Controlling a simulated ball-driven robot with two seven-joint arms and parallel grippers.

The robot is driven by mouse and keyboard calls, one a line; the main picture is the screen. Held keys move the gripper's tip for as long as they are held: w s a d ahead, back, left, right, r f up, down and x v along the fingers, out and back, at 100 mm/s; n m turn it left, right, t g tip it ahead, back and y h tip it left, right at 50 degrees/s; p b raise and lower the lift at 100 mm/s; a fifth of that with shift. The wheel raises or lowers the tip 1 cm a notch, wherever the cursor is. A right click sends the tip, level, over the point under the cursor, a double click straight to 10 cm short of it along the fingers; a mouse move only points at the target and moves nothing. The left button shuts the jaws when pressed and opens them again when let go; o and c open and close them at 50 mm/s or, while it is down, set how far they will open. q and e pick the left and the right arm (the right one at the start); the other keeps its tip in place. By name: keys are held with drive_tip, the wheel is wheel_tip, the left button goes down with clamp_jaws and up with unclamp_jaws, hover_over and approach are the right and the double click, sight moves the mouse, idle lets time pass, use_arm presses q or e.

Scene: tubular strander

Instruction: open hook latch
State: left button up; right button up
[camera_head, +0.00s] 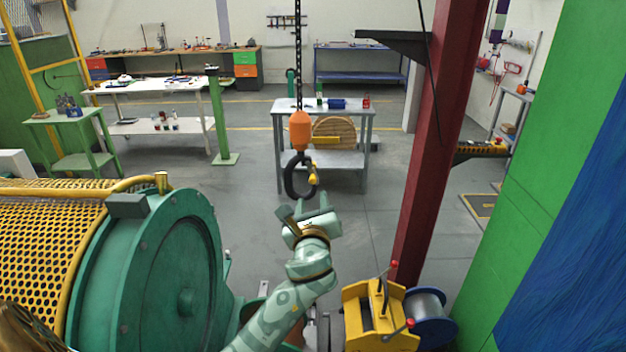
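A black crane hook (289,180) hangs below an orange hook block (300,130) on a dark chain, near the middle of the head view. Its small yellow latch (312,178) sits at the right side of the hook, across its opening as far as I can tell. A yellow tab sticks out to the right above it. My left gripper (311,203) is just below the hook in the picture, fingers pointing up, spread and with nothing visible between them. I cannot tell whether a finger touches the hook.
A green machine drum (180,265) with a yellow mesh guard (45,225) fills the lower left. A dark red column (436,150) stands to the right. A yellow winch-like unit (372,318) stands below it. A grey table (345,108) with a wooden reel is behind the hook.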

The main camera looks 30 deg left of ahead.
sight(313, 182)
use_arm(q)
drive_tip(key=x, duration=1)
clamp_jaws()
